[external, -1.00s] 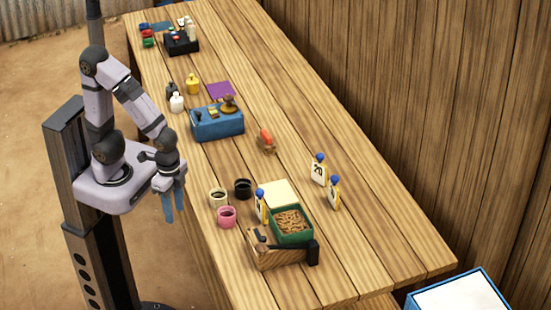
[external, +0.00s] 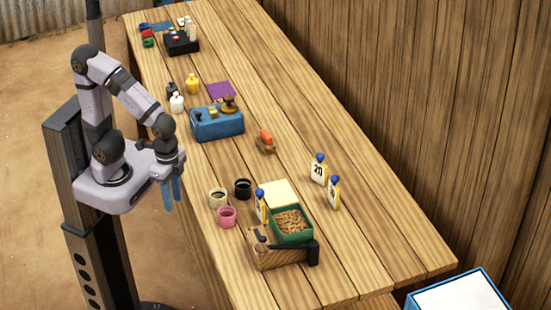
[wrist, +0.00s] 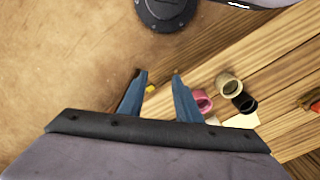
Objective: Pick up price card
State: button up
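Several upright price cards with blue tops stand on the wooden table in the external view. One price card (external: 319,170) reads 20, and a second card (external: 334,194) stands just in front of it. A third card (external: 261,207) stands beside the green tray. My gripper (external: 172,197) hangs off the table's left edge, well away from all the cards, with blue fingers pointing down. In the wrist view, my gripper (wrist: 158,74) has its fingers apart with nothing held between them. A small yellow patch shows between the fingers, too small to identify.
A pink jar (external: 227,217), a cream jar (external: 219,197) and a black jar (external: 243,188) stand near the table's left edge. A green tray (external: 311,232) of brown pieces sits by a wooden box (external: 272,262). A blue box (external: 217,124) stands farther back. Table right of the cards is clear.

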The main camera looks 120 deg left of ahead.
jog(key=w+a+n+t+h+b, duration=0.1)
jog(key=w+a+n+t+h, duration=0.1)
jog(key=w+a+n+h, duration=1.2)
jog(key=a+n+t+y, duration=0.4)
jog(key=a+n+t, duration=0.5)
jog(key=a+n, duration=0.3)
jog(key=n, duration=0.1)
send_near(258, 197)
notch_tip(258, 197, down, 2)
jog(key=w, duration=0.3)
jog(key=shift+s+d+f+g+b, duration=0.2)
jog(key=shift+d+f+g+b, duration=0.1)
jog(key=shift+d+f+b, duration=0.15)
jog(key=shift+d+r+p+x, duration=0.15)
jog(key=shift+p+x, duration=0.7)
jog(key=shift+x, duration=0.6)
jog(key=shift+d+r+p+x, duration=0.1)
jog(key=shift+r+p+x, duration=0.1)
jog(key=shift+p+x, duration=0.9)
jog(key=shift+x, duration=1.05)
